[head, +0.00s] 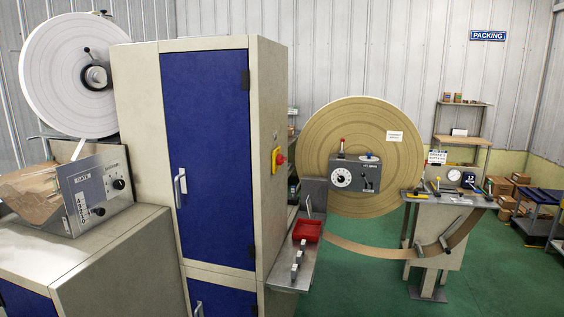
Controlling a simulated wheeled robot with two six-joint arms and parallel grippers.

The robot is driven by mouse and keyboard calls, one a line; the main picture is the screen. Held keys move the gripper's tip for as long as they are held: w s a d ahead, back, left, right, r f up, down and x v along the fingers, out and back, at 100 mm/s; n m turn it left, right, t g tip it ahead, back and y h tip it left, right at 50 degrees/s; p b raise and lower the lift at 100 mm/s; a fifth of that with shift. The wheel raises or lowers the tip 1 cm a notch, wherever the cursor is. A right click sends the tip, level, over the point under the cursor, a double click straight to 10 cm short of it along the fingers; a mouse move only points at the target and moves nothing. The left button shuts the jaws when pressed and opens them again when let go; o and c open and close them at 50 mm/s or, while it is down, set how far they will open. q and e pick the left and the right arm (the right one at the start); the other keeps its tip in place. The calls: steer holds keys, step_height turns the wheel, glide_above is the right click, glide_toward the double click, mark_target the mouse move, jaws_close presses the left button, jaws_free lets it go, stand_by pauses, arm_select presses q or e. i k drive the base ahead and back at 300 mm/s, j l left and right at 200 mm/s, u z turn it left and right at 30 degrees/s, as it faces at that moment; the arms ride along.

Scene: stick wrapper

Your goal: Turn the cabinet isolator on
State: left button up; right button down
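The cabinet (140,110) is a tall beige unit with a blue door (207,120) that looks shut. On its right side panel is the isolator (279,160), a red knob on a yellow plate. It is seen at a steep angle and is too small to read which way it is turned. Neither of my grippers is in the head view.
A lower cabinet (110,245) with a grey control box (95,190) and white reel (72,75) stands left. A shelf with a red tray (307,231) juts out right of the tall cabinet. Beyond are a large brown reel (400,165) and a stand (440,215). Green floor (500,280) is open at right.

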mark_target(280, 160)
steer(key=u, duration=0.5)
steer(key=i+l+u, duration=0.1)
steer(key=u, duration=0.35)
steer(key=l+u, duration=0.25)
steer(key=u, duration=0.15)
steer(key=l+u, duration=0.3)
steer(key=l, duration=0.45)
steer(key=l+u, duration=0.35)
steer(key=l, duration=0.4)
steer(key=k+l+u, duration=0.1)
steer(key=l+u, duration=0.2)
steer(key=l, duration=0.4)
steer(key=k+l, duration=0.1)
steer(key=l, duration=0.35)
steer(key=k+l, duration=0.1)
steer(key=l, duration=0.35)
steer(key=l+u, duration=0.1)
steer(key=l, duration=0.35)
steer(key=k+l, duration=0.15)
steer(key=l, duration=0.3)
steer(key=k+l, duration=0.1)
steer(key=l, duration=0.35)
steer(key=k+l, duration=0.15)
steer(key=l, duration=0.3)
steer(key=i+u, duration=0.05)
